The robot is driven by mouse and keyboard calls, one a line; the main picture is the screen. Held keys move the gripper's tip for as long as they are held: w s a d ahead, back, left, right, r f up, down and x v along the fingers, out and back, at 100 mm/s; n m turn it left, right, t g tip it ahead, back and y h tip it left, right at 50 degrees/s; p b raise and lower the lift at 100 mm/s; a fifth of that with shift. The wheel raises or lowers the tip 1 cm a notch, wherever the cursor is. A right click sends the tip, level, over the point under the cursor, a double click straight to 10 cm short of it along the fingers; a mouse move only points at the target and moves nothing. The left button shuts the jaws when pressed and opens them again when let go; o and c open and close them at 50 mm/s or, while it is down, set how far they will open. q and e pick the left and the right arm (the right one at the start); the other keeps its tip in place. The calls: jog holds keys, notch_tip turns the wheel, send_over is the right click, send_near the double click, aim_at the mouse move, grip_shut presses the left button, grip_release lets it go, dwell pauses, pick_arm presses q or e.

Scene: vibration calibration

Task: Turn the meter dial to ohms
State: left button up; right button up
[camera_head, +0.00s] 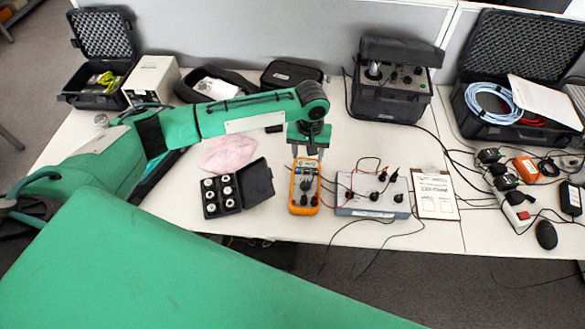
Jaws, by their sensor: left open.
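The orange multimeter (303,199) lies on the white table, its screen end away from me. My left gripper (306,164) comes down from above over the meter's upper part, with one finger to each side. It is open. The gripper and its fingers partly cover the meter's screen, and the dial is too small and too dark to read. Red and black leads run from the meter's lower end toward the grey box on its right. My right gripper does not show.
An open black case of weights (237,189) sits close left of the meter. A grey terminal box (372,195) with leads stands close right. A pink cloth (228,153) lies behind the case. A printed sheet (435,194) and a power strip (515,207) lie farther right.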

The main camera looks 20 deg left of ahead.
aim_at(306, 181)
pick_arm(q)
jog(key=shift+n, duration=0.4)
notch_tip(306, 181, down, 13)
jog(key=p, duration=0.2)
jog(key=shift+s+r+p, duration=0.1)
jog(key=shift+r+p, duration=0.1)
jog(key=shift+p, duration=0.15)
jog(key=shift+f, duration=0.55)
jog(key=c, duration=1)
